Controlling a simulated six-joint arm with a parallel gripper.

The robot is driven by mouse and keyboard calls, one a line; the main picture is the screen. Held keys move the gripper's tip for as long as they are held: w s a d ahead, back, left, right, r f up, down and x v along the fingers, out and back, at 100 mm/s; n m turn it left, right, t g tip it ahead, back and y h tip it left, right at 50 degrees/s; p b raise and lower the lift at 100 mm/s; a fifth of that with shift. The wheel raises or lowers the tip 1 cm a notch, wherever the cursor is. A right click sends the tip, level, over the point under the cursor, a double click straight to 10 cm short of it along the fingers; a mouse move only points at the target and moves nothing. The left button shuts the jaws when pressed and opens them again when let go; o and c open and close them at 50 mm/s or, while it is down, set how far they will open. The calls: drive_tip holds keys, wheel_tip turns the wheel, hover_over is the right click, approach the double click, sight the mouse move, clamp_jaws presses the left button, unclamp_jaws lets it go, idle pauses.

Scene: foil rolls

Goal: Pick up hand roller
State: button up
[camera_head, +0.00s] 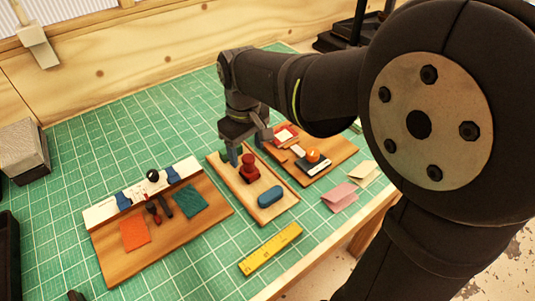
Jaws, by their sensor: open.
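My gripper (246,145) points down over the back end of the middle wooden tray (283,208), with its fingers apart. A red knobbed piece (250,168) stands on this tray just in front of and below the fingers. A blue rounded piece (270,197) lies nearer the tray's front end. Small dark tools with a red part (156,217) lie on the left wooden board (110,262). I cannot tell for certain which piece is the hand roller. The gripper partly hides the back of the middle tray, and contact with the red piece is unclear.
The left board also carries a white strip with blue ends, an orange sheet (134,234) and a teal sheet (189,202). A right board holds an orange-topped piece (313,156). A yellow ruler (271,249) and pink card (341,197) lie in front. The mat's back left is clear.

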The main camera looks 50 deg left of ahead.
sight(248, 157)
drive_tip(key=shift+w+f, duration=0.15)
drive_tip(key=shift+f, duration=3)
drive_tip(key=shift+c, duration=0.5)
drive_tip(key=c, duration=1.1)
drive_tip(key=shift+c, duration=0.2)
drive_tip(key=shift+r, duration=0.1)
drive_tip(key=shift+r, duration=0.6)
wheel_tip(248, 157, up, 3)
drive_tip(key=shift+f, duration=0.2)
drive_tip(key=w+d+r, duration=0.7)
drive_tip(key=w+d, duration=0.1)
drive_tip(key=shift+d, duration=0.2)
